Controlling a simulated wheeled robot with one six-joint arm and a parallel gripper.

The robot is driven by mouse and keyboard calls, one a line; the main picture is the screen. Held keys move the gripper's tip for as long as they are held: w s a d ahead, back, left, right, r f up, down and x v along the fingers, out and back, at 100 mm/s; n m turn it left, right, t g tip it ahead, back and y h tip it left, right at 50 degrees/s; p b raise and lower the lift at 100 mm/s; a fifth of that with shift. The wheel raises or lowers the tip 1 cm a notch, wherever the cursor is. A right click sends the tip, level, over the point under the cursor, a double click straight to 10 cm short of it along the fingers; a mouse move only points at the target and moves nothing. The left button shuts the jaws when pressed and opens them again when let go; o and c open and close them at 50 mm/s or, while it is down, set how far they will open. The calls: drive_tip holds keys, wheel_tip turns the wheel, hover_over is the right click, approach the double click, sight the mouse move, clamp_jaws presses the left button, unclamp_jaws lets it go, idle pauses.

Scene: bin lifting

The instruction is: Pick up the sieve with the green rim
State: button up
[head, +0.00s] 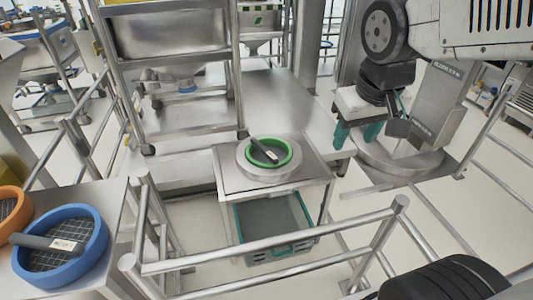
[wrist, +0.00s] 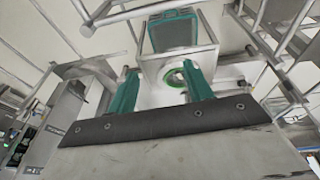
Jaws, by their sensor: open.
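The sieve with the green rim (head: 287,158) rests on a round metal disc (head: 257,176) on top of a small metal stand. Its dark handle (head: 262,147) with a pale label lies across the rim towards the upper left. My gripper (head: 357,133), with teal fingers, is open and empty, to the right of the sieve and apart from it. In the wrist view the fingers of my gripper (wrist: 160,70) are spread wide, and the green rim (wrist: 175,84) shows small between them, farther off and partly hidden by the right finger.
A blue-rimmed sieve (head: 94,257) and a cut-off orange-rimmed sieve (head: 17,224) lie on a left table. A metal railing (head: 270,254) crosses in front of the stand (head: 228,180). A teal-edged bin (head: 272,222) sits under its top. A metal rack (head: 170,65) stands behind.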

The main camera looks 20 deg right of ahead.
sight(266, 150)
drive_tip(key=w+d+f+t, duration=0.15)
drive_tip(key=w+f, duration=0.25)
drive_tip(key=w, duration=0.7)
drive_tip(key=w+d+f+n+t, duration=0.15)
drive_tip(key=w+f, duration=0.25)
drive_tip(key=w, duration=0.7)
drive_tip(key=w+d+f+t, duration=0.15)
drive_tip(key=w+f, duration=0.35)
drive_tip(key=w, duration=0.6)
drive_tip(key=w+a+f+t+y, duration=0.1)
drive_tip(key=w+f, duration=0.3)
drive_tip(key=f, duration=0.5)
drive_tip(key=w+a+f+n+t+y, duration=0.1)
drive_tip(key=w+a+f+t+y, duration=0.1)
drive_tip(key=f, duration=0.7)
drive_tip(key=w+a+f+n+t+y, duration=0.1)
drive_tip(key=w+a+f+t+y, duration=0.1)
drive_tip(key=w+f, duration=0.3)
drive_tip(key=shift+w+a+f, duration=0.1)
drive_tip(key=shift+w+f, duration=0.1)
drive_tip(key=shift+f, duration=1)
drive_tip(key=shift+w+a+f, duration=0.1)
drive_tip(key=shift+w+f, duration=0.05)
drive_tip(key=shift+f, duration=1)
drive_tip(key=x, duration=0.7)
drive_tip(key=shift+w+a+f, duration=0.2)
clamp_jaws()
